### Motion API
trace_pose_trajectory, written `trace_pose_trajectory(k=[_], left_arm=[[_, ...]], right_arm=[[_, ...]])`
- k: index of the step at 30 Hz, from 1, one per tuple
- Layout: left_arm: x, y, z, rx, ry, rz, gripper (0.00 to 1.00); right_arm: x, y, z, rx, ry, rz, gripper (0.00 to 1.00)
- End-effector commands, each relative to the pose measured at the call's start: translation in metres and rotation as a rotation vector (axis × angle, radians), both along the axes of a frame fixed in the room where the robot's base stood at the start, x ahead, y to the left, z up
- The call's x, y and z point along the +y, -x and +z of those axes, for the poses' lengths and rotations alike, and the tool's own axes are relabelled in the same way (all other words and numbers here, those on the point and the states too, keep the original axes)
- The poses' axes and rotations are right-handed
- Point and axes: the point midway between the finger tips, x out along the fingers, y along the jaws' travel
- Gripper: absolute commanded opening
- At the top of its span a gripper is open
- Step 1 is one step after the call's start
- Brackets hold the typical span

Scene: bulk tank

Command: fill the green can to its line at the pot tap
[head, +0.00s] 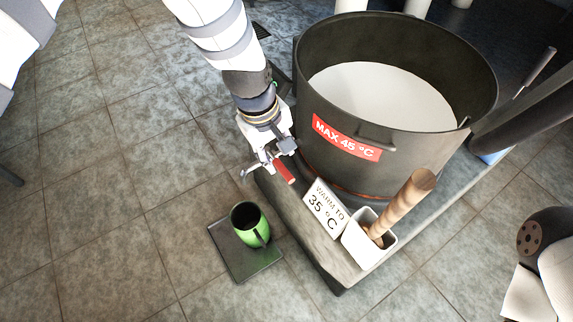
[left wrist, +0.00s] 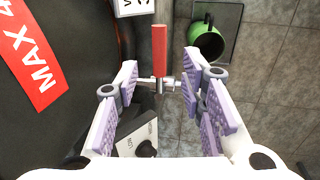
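The pot (head: 335,135) is large and dark, holds white liquid, and has a red "MAX 45 °C" label. Its tap has a red handle (head: 285,172), which also shows in the left wrist view (left wrist: 159,50). The green can (head: 262,232) stands upright on a dark square plate (head: 250,262) on the floor, below and in front of the tap. Its inside looks dark; its line and any contents cannot be made out. My left gripper (head: 266,160) is open at the tap, its fingers on either side of the handle's base.
A "WARM TO 35 °C" sign (head: 325,208) and a white holder (head: 362,247) with a wooden-handled tool (head: 405,200) stand on the ledge before the pot. A LOW/HIGH dial (left wrist: 145,149) shows in the left wrist view. Tiled floor left of the can is clear.

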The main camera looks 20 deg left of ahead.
Motion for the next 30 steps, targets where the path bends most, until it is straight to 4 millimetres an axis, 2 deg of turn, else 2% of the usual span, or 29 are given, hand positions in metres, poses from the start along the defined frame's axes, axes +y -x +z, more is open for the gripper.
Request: trace_pose_trajectory(k=[1,3,9,19,20,24,30], left_arm=[[-0.002,-0.001,-0.018,0.005,0.0,-0.001,0.36],[-0.004,-0.003,-0.034,0.005,0.0,-0.002,0.36],[-0.008,-0.009,-0.065,0.001,0.0,-0.001,0.36],[-0.009,-0.011,-0.07,-0.001,0.0,-0.001,0.36],[-0.009,-0.011,-0.069,-0.001,0.0,-0.001,0.32],[-0.009,-0.011,-0.069,0.0,0.0,-0.002,0.0],[-0.009,-0.011,-0.069,-0.001,0.0,-0.002,0.0]], right_arm=[[0.0,0.002,-0.005,0.007,0.0,0.0,0.4],[0.0,0.004,-0.008,0.011,0.001,0.0,0.4],[0.0,0.006,-0.014,0.019,0.0,0.0,0.4],[0.0,0.006,-0.014,0.019,0.001,-0.001,0.4],[0.0,0.006,-0.014,0.019,0.001,-0.001,0.4],[0.0,0.006,-0.014,0.019,0.001,-0.001,0.4],[0.0,0.006,-0.014,0.018,0.001,-0.001,0.4]])
